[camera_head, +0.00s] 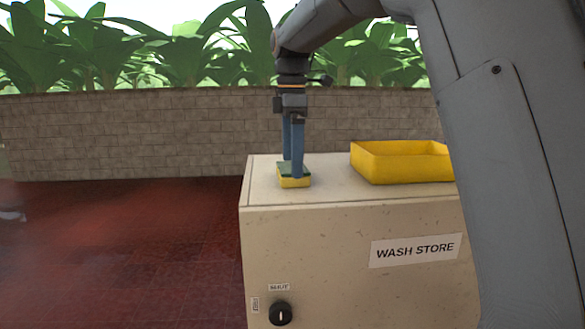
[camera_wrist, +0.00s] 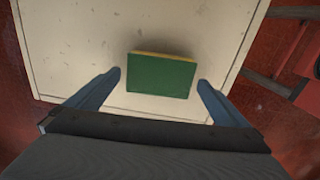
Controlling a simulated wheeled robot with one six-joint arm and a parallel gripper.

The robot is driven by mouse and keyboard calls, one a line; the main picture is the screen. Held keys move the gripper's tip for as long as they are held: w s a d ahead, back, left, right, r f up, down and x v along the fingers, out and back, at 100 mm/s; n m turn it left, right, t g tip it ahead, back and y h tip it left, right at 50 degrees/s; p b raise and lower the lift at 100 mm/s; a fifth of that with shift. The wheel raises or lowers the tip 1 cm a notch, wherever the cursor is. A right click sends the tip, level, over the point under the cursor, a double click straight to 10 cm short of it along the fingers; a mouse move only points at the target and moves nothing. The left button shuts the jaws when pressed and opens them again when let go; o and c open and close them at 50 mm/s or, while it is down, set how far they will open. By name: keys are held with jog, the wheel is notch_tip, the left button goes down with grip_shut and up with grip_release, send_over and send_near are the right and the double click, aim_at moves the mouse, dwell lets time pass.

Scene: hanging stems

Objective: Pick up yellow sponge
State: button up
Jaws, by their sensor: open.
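The yellow sponge (camera_head: 294,182) has a green scouring top and lies flat on the cream cabinet top near its left end. In the wrist view the sponge (camera_wrist: 161,75) shows its green face, with a thin yellow edge at the far side. My gripper (camera_head: 293,172) points straight down over the sponge in the head view. In the wrist view my gripper (camera_wrist: 160,79) is open, with one blue finger on each side of the sponge and a gap at each side. Whether the fingertips reach down to the sponge's height is hard to tell.
A yellow tray (camera_head: 400,163) stands on the cabinet top to the right, partly hidden by my arm. The cabinet (camera_head: 340,260) has a "WASH STORE" label and a black knob (camera_head: 281,313) on its front. A stone wall with plants stands behind.

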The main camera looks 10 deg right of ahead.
jog(key=shift+f+p, duration=0.3)
jog(key=shift+f, duration=0.85)
jog(key=c, duration=0.9)
notch_tip(320, 180, up, 9)
jog(key=b, duration=0.3)
jog(key=shift+w, duration=0.1)
jog(key=shift+r, duration=0.55)
jog(key=shift+o, duration=0.9)
jog(key=shift+c, duration=0.6)
